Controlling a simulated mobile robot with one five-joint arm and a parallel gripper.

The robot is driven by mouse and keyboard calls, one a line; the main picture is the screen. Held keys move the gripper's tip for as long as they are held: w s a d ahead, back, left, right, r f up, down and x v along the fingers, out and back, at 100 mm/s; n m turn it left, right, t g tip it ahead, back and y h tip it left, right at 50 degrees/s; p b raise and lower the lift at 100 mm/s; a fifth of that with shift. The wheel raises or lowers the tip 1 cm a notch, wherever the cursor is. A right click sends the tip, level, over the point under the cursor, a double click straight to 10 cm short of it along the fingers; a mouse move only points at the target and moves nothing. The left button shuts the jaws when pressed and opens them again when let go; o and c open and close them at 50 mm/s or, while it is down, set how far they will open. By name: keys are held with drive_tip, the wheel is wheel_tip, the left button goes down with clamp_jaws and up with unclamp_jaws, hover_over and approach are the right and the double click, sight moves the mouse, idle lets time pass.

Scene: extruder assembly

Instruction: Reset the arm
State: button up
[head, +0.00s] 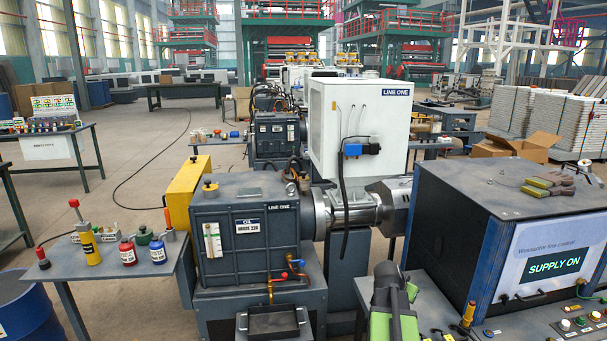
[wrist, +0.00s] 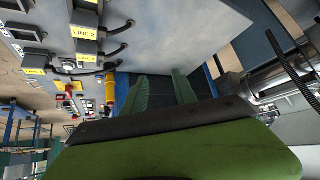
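My green arm (head: 392,305) rises at the bottom of the head view, in front of the grey machine and left of the dark control cabinet. Its fingertips cannot be made out there. In the wrist view my gripper (wrist: 160,88) shows two green fingers standing apart with nothing seen between them. The wrist view looks past the fingers towards a dark surface, with a panel (wrist: 50,45) of yellow "LINE 2" labels, plugs and cables at the left.
The control cabinet (head: 500,225) with a "SUPPLY ON" screen (head: 553,265) stands close at the right. The gearbox (head: 245,215) stands left of my arm. A side table (head: 95,262) holds bottles and an oil can. Open floor (head: 135,165) lies at the back left.

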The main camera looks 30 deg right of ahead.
drive_tip(key=w+a+n+y+p, duration=0.15)
drive_tip(key=w+a, duration=0.25)
drive_tip(key=a, duration=0.8)
drive_tip(key=w+a+n+t+y, duration=0.1)
drive_tip(key=w+a+n, duration=0.25)
drive_tip(key=a, duration=0.75)
drive_tip(key=w+a+n+y+p, duration=0.15)
drive_tip(key=w+a, duration=0.35)
drive_tip(key=a, duration=0.7)
drive_tip(key=s+a+f+n+g+y, duration=0.1)
drive_tip(key=s+a+n, duration=0.3)
drive_tip(key=a, duration=0.4)
drive_tip(key=s+a+f+n+g+y, duration=0.1)
drive_tip(key=s+a+n, duration=0.3)
drive_tip(key=a, duration=0.4)
drive_tip(key=shift+s+f+g+y, duration=0.3)
drive_tip(key=shift+s+g+y, duration=0.2)
drive_tip(key=shift+g+y, duration=0.35)
drive_tip(key=shift+a, duration=0.1)
